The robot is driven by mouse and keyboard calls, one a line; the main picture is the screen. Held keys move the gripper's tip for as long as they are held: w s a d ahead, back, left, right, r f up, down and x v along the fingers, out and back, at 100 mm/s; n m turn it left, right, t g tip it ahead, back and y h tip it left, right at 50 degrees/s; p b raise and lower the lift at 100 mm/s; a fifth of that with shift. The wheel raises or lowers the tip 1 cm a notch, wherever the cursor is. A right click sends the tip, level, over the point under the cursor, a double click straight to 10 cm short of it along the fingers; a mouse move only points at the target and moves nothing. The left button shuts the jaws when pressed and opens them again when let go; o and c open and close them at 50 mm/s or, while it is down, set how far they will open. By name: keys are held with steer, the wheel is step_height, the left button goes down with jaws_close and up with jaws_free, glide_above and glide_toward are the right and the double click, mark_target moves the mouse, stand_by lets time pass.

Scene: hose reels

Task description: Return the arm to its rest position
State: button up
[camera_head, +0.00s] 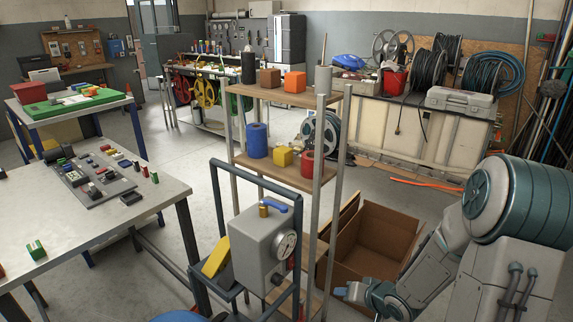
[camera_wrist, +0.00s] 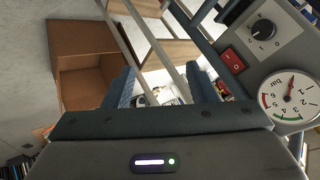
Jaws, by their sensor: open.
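My arm (camera_head: 435,265) is folded low at the right of the head view, its end beside the shelf rack and in front of the cardboard box. My gripper (camera_wrist: 160,88) shows in the wrist view with its two blue fingers apart and nothing between them.
The shelf rack (camera_head: 290,175) holds coloured cylinders and blocks. An open cardboard box (camera_head: 372,243) stands on the floor behind my arm. A metal table (camera_head: 85,205) with small parts is at left. Hose reels (camera_head: 428,70) stand at the back right. Open floor lies beyond the rack.

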steer(key=s+d+r+g+h+p, duration=0.1)
steer(key=s+d+r+h, duration=0.15)
steer(key=r, duration=0.55)
steer(key=s+d+r+g+h+p, duration=0.1)
steer(key=s+r+h+p, duration=0.1)
steer(key=s+r+h, duration=0.35)
steer(key=s+a+r+n+g+y+p, duration=0.1)
steer(key=s+a+r+g+y+p, duration=0.1)
steer(key=s+a+r, duration=0.4)
steer(key=s+r+y, duration=0.1)
steer(key=s+r, duration=0.4)
steer(key=s, duration=0.1)
steer(key=shift+r+n+g+y, duration=0.25)
steer(key=shift+n+g+y, duration=0.15)
steer(key=shift+w, duration=0.1)
